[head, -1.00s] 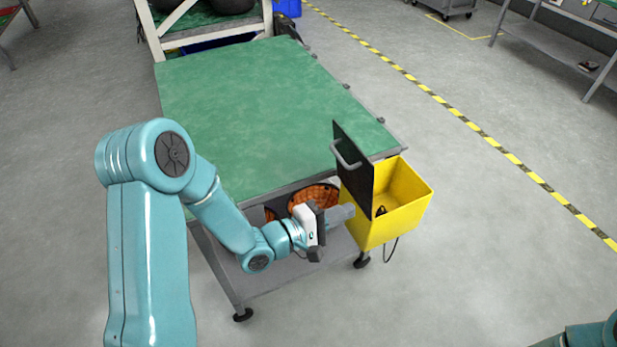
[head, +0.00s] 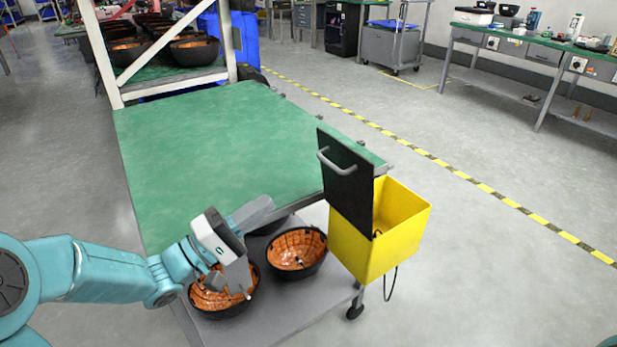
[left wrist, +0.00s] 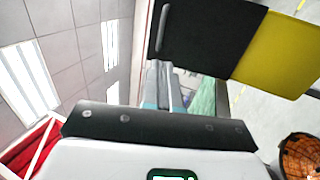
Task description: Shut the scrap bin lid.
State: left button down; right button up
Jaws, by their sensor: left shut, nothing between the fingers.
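The yellow scrap bin (head: 400,235) hangs at the near right corner of the green-topped cart. Its black lid (head: 348,185) stands up open along the bin's left side, with a grey handle (head: 338,163) on its left face. The bin's inside is partly visible. My left gripper (head: 262,208) is shut and empty, left of the lid and apart from it, beside the cart's near edge. In the left wrist view, the lid (left wrist: 207,38) and the yellow bin (left wrist: 280,55) lie ahead at upper right, beyond the fingers (left wrist: 163,88). My right gripper is out of view.
The green cart top (head: 220,150) is bare. Black bowls with orange insides (head: 297,250) sit on the lower shelf under my left gripper. A white-framed rack (head: 165,75) with more bowls stands behind. Floor to the right is clear up to the striped tape (head: 480,187).

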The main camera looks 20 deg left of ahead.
pick_arm(q)
jog(key=x, duration=1.1)
jog(key=shift+w+d+b, duration=0.2)
jog(key=shift+b, duration=0.2)
jog(key=shift+r, duration=0.15)
